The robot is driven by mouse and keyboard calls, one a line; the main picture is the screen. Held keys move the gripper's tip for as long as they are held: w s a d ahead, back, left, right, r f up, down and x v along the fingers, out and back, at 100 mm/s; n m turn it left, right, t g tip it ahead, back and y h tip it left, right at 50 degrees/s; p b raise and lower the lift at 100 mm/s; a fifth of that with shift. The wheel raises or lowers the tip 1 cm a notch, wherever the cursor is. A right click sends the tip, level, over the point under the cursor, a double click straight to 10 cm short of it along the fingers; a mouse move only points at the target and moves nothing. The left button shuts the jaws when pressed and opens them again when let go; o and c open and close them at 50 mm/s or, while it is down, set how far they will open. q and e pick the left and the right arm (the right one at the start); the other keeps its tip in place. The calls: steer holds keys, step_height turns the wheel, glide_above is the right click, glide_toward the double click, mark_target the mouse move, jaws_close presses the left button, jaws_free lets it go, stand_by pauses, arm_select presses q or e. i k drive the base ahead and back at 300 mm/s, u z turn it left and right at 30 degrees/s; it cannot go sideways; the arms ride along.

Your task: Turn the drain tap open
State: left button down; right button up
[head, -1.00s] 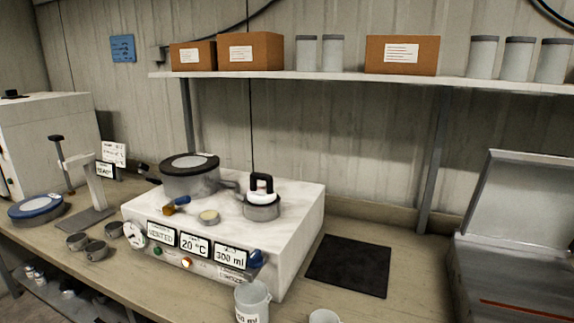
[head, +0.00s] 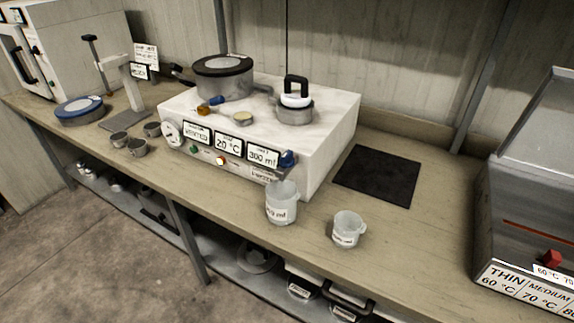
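The drain tap (head: 289,158) is a blue handle at the right end of the white apparatus's front face, beside the 300 ml display (head: 263,156). A clear measuring cup (head: 282,204) stands on the bench below the tap, in front of the apparatus. Another blue-handled part (head: 211,104) with a brass body sits on top of the apparatus (head: 335,120), near a grey lidded vessel (head: 222,78). The front displays read 20 °C and 300 ml. The tap is too small to tell its exact angle. Neither of my grippers shows in the head view.
A second cup (head: 347,229) stands to the right on the bench. A black mat (head: 378,175) lies right of the apparatus. A grey machine with temperature labels (head: 530,285) fills the right end. Small metal cups (head: 137,148) stand at the left. Bare bench lies along the front edge.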

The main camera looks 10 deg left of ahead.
mark_target(286, 160)
steer(key=u, duration=1.65)
steer(key=k, duration=1.1)
steer(key=z, duration=0.65)
